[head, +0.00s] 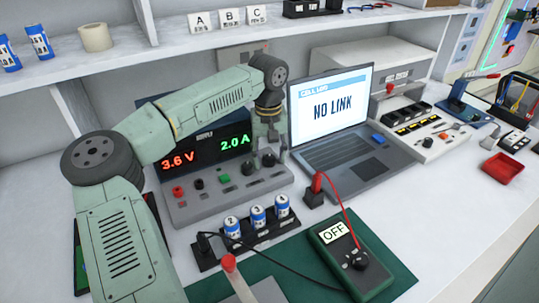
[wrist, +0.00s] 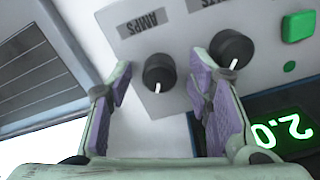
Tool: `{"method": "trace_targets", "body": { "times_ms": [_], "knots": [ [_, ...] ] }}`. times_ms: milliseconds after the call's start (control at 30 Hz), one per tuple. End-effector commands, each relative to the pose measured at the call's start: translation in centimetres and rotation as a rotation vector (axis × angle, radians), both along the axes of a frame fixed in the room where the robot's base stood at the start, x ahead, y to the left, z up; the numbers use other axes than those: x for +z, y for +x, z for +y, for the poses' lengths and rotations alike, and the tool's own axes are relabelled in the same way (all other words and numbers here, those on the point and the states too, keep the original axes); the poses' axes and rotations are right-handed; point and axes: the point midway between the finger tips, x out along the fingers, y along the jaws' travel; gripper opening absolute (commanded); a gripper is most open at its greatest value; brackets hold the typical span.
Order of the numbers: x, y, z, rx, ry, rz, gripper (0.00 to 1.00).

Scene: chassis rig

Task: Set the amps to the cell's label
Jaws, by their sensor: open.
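The grey power supply (head: 225,200) shows 3.6 V in red and 2.0 A in green. Its black AMPS knob (wrist: 159,72) has a white mark pointing down in the wrist view; the knob also shows in the head view (head: 268,160). My gripper (wrist: 160,82) is open, with its purple-padded fingers on either side of the AMPS knob and a gap visible to each. My gripper (head: 270,135) hangs over the supply's right end in the head view. Several blue-and-white cells, including one in the rack (head: 257,214), have labels too small to read.
The second black knob (wrist: 231,48) sits close beside the right finger, with a green button (wrist: 298,26) beyond. The laptop (head: 335,115) reading NO LINK stands right of the supply. A green meter (head: 340,245) reading OFF lies in front, with red and black leads.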

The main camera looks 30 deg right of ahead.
Motion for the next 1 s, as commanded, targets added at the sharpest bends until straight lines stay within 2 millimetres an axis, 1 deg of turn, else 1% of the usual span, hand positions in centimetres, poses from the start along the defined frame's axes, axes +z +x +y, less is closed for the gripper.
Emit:
{"method": "trace_targets", "body": {
  "times_ms": [200,333,467,700,833,1000],
  "knots": [
    [0.1,0.0,0.0,0.0,0.0,-0.001,0.46],
    [1.1,0.1,0.0,0.001,0.0,-0.003,0.46],
    [3.4,0.1,0.0,0.0,-0.002,-0.004,0.46],
    [8.6,0.1,0.1,0.001,-0.001,-0.003,0.46],
    [10.6,0.1,0.1,0.0,0.0,-0.003,0.46],
    [11.9,0.1,0.1,0.0,-0.001,0.0,0.46]
  ]
}}
